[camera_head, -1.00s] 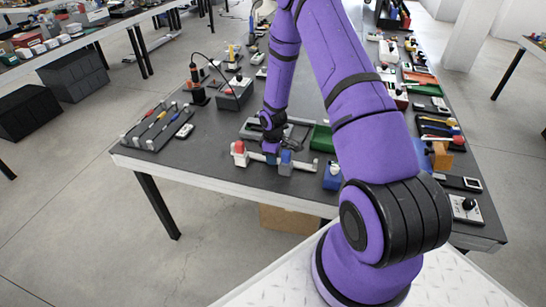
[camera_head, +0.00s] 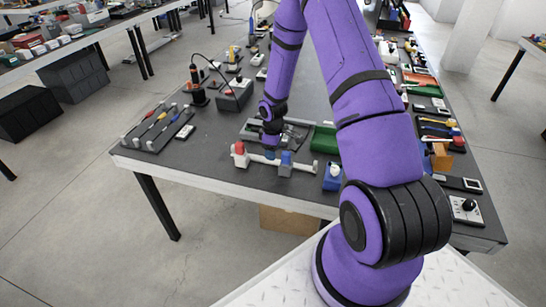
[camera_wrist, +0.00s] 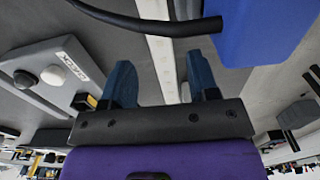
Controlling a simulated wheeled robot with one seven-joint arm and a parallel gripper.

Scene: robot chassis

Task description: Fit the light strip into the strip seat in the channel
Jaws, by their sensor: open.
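A pale bar (camera_head: 303,167), which looks like the channel, lies near the table's front edge in the head view. A red-topped white block (camera_head: 239,154) stands at its left end and a blue block (camera_head: 285,163) stands on it. I cannot make out the light strip or strip seat separately. My gripper (camera_head: 269,153) is just above or behind the bar, between those blocks. In the wrist view my open gripper (camera_wrist: 162,84) has two dark blue fingers apart with nothing visibly held. A blue surface (camera_wrist: 262,30) and a black curved piece (camera_wrist: 145,22) are close by.
A grey button box (camera_wrist: 48,77) shows left in the wrist view. In the head view, a green tray (camera_head: 324,139) lies behind the bar and a blue box (camera_head: 332,177) to its right. A tool rack (camera_head: 157,129) is left.

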